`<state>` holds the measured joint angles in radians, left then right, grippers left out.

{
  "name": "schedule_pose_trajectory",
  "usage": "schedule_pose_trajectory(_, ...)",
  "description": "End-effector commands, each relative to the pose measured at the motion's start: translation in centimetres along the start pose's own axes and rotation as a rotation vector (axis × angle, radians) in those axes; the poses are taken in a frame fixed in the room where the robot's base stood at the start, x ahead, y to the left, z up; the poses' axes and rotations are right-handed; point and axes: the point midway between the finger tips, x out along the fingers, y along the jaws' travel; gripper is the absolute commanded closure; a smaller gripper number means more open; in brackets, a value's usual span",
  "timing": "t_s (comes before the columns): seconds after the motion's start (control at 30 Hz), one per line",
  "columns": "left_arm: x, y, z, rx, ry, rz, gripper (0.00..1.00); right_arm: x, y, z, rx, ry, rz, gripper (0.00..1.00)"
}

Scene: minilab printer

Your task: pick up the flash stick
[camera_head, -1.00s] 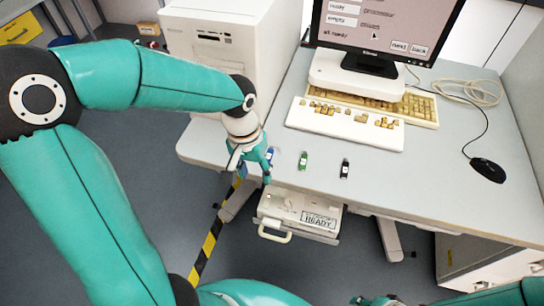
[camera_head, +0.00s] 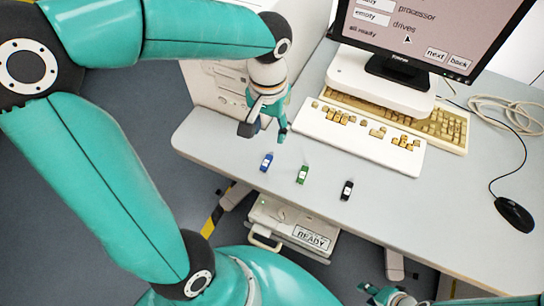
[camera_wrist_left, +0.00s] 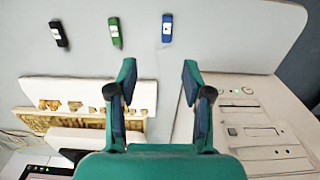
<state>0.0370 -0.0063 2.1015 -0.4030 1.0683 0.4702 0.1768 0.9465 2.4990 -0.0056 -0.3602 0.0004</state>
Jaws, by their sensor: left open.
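Three small flash sticks lie apart in a row on the desk near its front edge: blue (camera_head: 267,161), green (camera_head: 302,174) and black (camera_head: 347,189). In the left wrist view the blue stick (camera_wrist_left: 167,28), green stick (camera_wrist_left: 115,32) and black stick (camera_wrist_left: 59,34) show near the top. My left gripper (camera_head: 264,133) is open and empty above the desk, behind the blue stick in the head view. Its open fingers (camera_wrist_left: 158,68) point toward the blue stick in the wrist view, clear of it. My right gripper (camera_head: 388,298) shows only partly at the bottom edge.
A keyboard (camera_head: 358,137) and a monitor (camera_head: 420,25) stand behind the sticks, with a beige computer tower (camera_wrist_left: 250,125) close by my left gripper. A black mouse (camera_head: 514,213) lies right. A unit marked READY (camera_head: 290,228) sits below the desk's front edge.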

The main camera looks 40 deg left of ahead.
Motion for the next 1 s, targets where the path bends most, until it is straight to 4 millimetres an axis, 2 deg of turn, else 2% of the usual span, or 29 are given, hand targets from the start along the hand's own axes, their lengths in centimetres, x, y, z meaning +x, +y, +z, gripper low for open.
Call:
schedule_pose_trajectory(0.2, 4.7, -1.0, 0.6, -0.026, -0.007, -0.001, 0.50, 0.7, 0.2, 0.0, 0.000, -0.001, 0.000, 0.60)
schedule_pose_trajectory(0.4, 8.6, -1.2, 0.7, -0.032, -0.006, 0.000, 0.50, 1.2, 0.4, 0.0, 0.000, 0.000, 0.000, 0.60)
schedule_pose_trajectory(0.5, 9.8, -1.3, 0.6, -0.034, -0.004, 0.000, 0.50, 1.3, 0.5, 0.0, 0.000, 0.000, 0.000, 0.60)
schedule_pose_trajectory(0.77, 11.4, -1.4, 0.6, -0.034, -0.004, 0.000, 0.50, 1.4, 0.5, 0.0, 0.000, 0.000, 0.000, 0.60)
schedule_pose_trajectory(1.0, 14.8, -1.8, 0.4, -0.034, -0.005, 0.000, 0.50, 1.7, 0.6, 0.0, 0.000, 0.000, 0.000, 0.60)
